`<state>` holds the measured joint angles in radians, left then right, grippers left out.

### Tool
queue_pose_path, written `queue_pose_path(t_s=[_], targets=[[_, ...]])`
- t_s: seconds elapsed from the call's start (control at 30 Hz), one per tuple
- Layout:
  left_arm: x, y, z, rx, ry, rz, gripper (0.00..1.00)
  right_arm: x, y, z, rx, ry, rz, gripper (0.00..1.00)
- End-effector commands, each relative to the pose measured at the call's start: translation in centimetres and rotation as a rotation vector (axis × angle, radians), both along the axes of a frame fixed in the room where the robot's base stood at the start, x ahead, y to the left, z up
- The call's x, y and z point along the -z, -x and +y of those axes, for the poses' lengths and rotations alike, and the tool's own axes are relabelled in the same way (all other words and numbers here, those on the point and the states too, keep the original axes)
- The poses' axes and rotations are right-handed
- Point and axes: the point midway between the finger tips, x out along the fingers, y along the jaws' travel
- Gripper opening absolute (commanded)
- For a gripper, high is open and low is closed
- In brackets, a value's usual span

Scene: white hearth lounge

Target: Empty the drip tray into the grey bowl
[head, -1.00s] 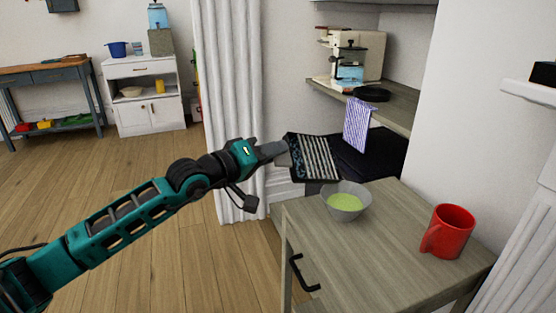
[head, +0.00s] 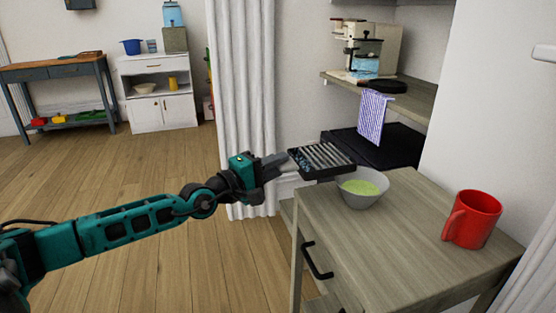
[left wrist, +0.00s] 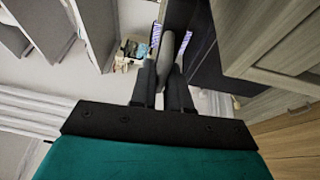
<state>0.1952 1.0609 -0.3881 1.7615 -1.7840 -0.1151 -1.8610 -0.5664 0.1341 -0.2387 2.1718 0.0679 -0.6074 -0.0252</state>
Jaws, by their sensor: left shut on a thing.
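The drip tray (head: 322,161) is a dark, shallow tray with light slats. My left gripper (head: 277,164) is shut on its near left end and holds it in the air, close to level. The tray's right end is next to the rim of the grey bowl (head: 362,200), slightly above it; I cannot tell whether they touch. The bowl stands upright on the wooden cabinet and has pale green liquid in it. In the left wrist view, the fingers (left wrist: 164,92) close around a grey part. My right gripper is not in view.
A red mug (head: 473,220) stands on the cabinet top (head: 415,235), right of the bowl. Behind, a shelf (head: 415,100) holds a coffee machine (head: 372,48) and a black pan (head: 383,86), with a striped cloth (head: 373,118) hanging over its edge. The cabinet top's middle is clear.

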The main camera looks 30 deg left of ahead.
Motion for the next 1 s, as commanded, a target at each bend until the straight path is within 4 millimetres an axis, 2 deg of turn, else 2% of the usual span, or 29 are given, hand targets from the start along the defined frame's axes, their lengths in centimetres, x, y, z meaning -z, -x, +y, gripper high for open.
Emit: queue_pose_path(t_s=[0.27, 0.7, 1.0], targets=[[-0.3, 0.0, 0.0, 0.0, 0.0, -0.002, 0.0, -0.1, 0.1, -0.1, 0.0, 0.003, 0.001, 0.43], [-4.1, 0.0, 0.0, 0.0, 0.001, -0.002, 0.0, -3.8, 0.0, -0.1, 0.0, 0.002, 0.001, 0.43], [-4.1, 0.0, 0.0, 0.001, 0.0, -0.002, 0.0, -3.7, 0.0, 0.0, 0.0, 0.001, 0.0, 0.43]])
